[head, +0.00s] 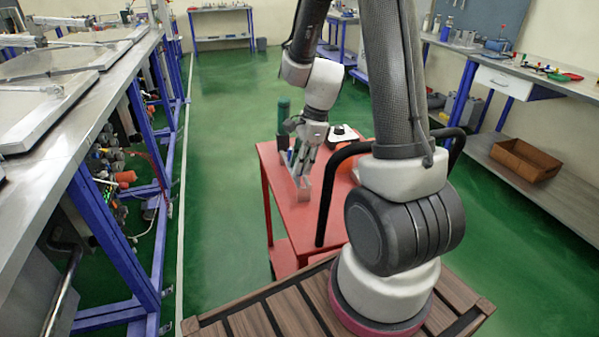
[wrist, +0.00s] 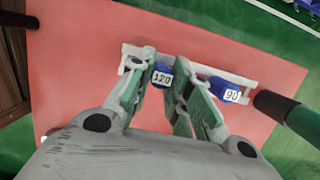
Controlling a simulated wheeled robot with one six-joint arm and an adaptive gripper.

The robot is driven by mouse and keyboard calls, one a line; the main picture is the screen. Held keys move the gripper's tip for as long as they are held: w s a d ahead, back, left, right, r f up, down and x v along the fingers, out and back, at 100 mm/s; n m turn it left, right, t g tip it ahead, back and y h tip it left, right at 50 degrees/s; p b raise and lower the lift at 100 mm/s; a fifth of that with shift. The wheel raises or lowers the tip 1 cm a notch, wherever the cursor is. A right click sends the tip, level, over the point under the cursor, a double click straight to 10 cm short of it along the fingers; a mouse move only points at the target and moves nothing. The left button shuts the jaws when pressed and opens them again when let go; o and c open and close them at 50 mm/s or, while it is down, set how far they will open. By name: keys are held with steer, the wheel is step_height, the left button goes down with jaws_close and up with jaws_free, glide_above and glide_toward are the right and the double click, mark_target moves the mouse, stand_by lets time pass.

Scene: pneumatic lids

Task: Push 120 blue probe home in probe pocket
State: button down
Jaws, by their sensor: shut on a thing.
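The 120 blue probe (wrist: 163,77) shows its white label between my fingertips in the wrist view. My gripper (wrist: 161,74) is shut on it, one finger on each side. The probe is at the left part of a pale grey rack (wrist: 198,66), which holds the pockets. The pocket under it is hidden, so I cannot tell how deep the probe sits. In the head view, my gripper (head: 301,168) points down at the rack (head: 304,190) on the red cart, and the probe is too small to make out there.
A blue probe marked 90 (wrist: 226,91) sits at the rack's right part, beside my right finger. A dark green cylinder (head: 283,117) stands on the red cart (head: 294,216). A black and white item (head: 343,133) lies behind. The cart's near top is clear.

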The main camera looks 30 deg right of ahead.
steer(key=shift+r, duration=3.45)
